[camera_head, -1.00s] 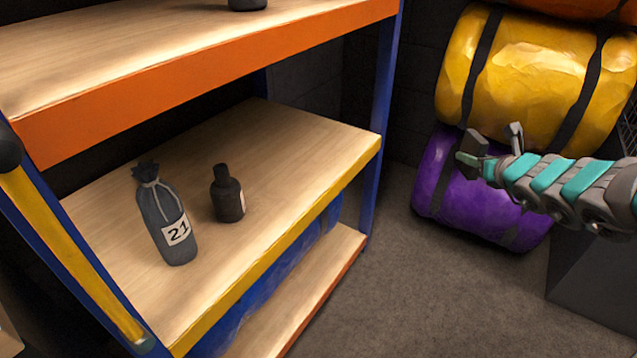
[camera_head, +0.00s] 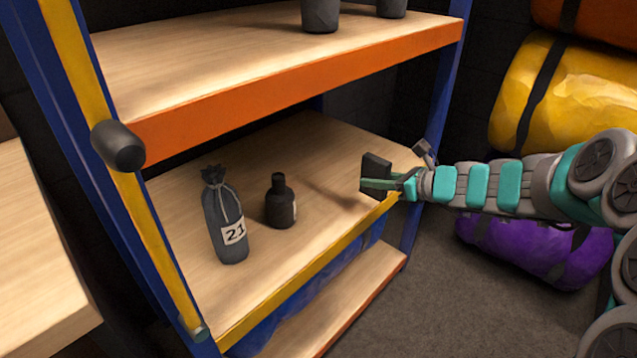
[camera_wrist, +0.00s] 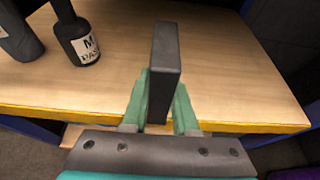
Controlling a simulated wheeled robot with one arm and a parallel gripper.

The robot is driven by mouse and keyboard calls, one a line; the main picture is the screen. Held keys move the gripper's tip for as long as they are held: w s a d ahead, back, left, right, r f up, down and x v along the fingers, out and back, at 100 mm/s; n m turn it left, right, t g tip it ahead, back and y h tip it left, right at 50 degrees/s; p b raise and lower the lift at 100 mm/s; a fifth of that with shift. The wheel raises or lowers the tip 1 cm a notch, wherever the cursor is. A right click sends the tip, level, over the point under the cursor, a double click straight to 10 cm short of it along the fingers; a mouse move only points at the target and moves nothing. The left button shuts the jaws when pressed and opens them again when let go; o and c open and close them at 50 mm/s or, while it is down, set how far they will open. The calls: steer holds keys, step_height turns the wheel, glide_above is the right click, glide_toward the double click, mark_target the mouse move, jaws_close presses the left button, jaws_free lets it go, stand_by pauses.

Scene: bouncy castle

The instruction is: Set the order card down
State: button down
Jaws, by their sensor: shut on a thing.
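My gripper (camera_head: 388,184) is at the right front part of the middle shelf, over its yellow front edge. In the wrist view my gripper (camera_wrist: 160,108) has its green fingers shut on a dark, thin, upright block, the order card (camera_wrist: 166,62). In the head view the order card (camera_head: 375,172) shows as a dark slab at the fingertips. Its printed face, if any, is not visible. Whether it touches the shelf board (camera_wrist: 225,88) cannot be told.
A dark bottle (camera_head: 280,204) with a label and a grey wrapped bottle (camera_head: 226,222) marked 21 stand on the middle shelf (camera_head: 310,150), left of my gripper. The orange-edged upper shelf (camera_head: 300,91) is above. A blue post (camera_head: 437,110) stands at the right.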

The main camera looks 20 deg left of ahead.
steer(key=w+a, duration=0.1)
steer(key=a, duration=0.3)
steer(key=w+a, duration=0.1)
steer(key=a, duration=0.3)
steer(key=w+a+f, duration=0.1)
steer(key=a, duration=0.3)
steer(key=shift+w+a+f+p, duration=0.1)
steer(key=shift+w+a+p, duration=0.05)
steer(key=shift+a+p, duration=0.25)
steer(key=shift+f, duration=1.75)
steer(key=shift+f+b, duration=0.1)
steer(key=shift+b, duration=0.2)
steer(key=c, duration=0.7)
jaws_free()
steer(key=shift+r, duration=0.2)
steer(key=v, duration=1.2)
